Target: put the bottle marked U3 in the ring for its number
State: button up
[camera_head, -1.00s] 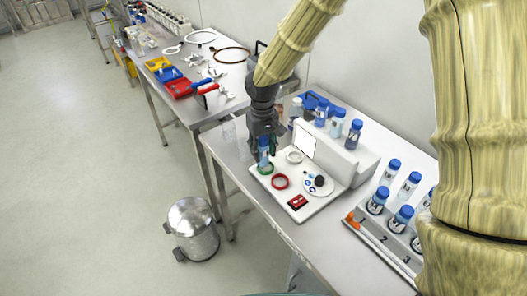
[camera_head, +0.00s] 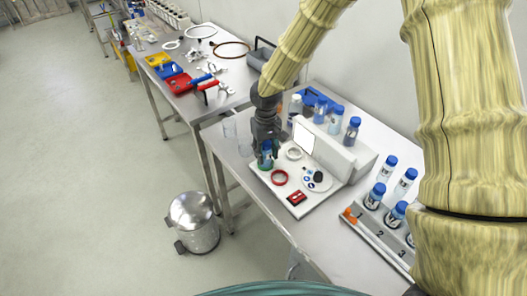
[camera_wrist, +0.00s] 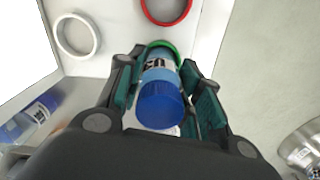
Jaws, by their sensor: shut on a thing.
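The bottle marked U3 (camera_wrist: 160,84) has a blue cap and a pale blue body. My gripper (camera_wrist: 162,98) is shut on it, with a dark green finger on each side. In the head view my gripper (camera_head: 267,158) is low over the near left corner of a white device (camera_head: 262,180). The green ring (camera_wrist: 166,47) shows around the bottle's far end; I cannot tell whether the base rests inside it. A red ring (camera_head: 279,177) and a white ring (camera_head: 294,153) lie empty on the same device. Ring numbers are not readable.
A rack (camera_head: 372,231) with several blue-capped bottles stands at the right, numbered along its front. More bottles (camera_head: 335,120) stand behind the device's raised screen part (camera_head: 303,135). A metal bin (camera_head: 194,222) stands on the floor. A second table (camera_head: 192,101) holds trays and tools.

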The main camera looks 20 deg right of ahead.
jog(key=o, duration=1.1)
jog(key=shift+r+b, duration=1.5)
jog(key=shift+r, duration=4.6)
